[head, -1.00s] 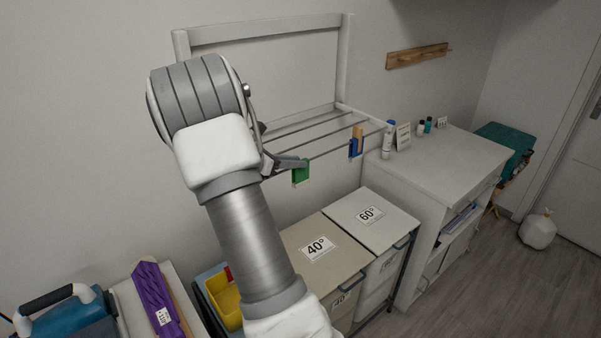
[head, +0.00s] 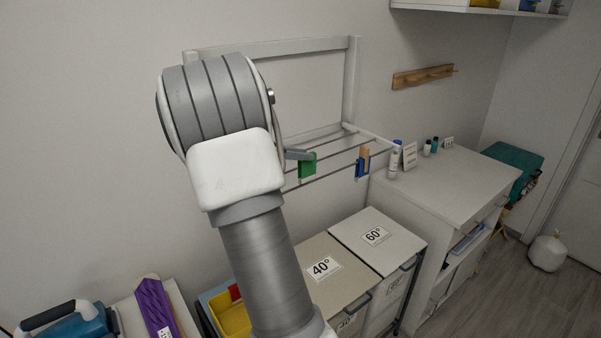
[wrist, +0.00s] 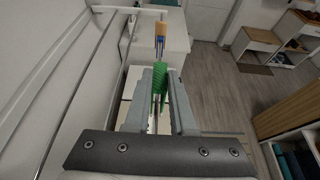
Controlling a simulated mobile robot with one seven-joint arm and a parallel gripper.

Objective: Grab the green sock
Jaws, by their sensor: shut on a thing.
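The green sock (head: 307,166) hangs at the drying rack's rail, left of a blue and tan item. My gripper (head: 299,156) is at the sock in the head view, largely hidden behind my arm. In the wrist view the sock (wrist: 159,80) shows between the fingertips of my gripper (wrist: 160,78), which is shut on it. I cannot tell whether the sock still touches the rail.
The drying rack (head: 350,45) is fixed to the wall, with several thin rails. A blue and tan item (head: 363,163) hangs close by on the right. Below stand bins marked 40° (head: 318,285) and 60° (head: 395,239). A white cabinet (head: 455,187) with bottles stands at right.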

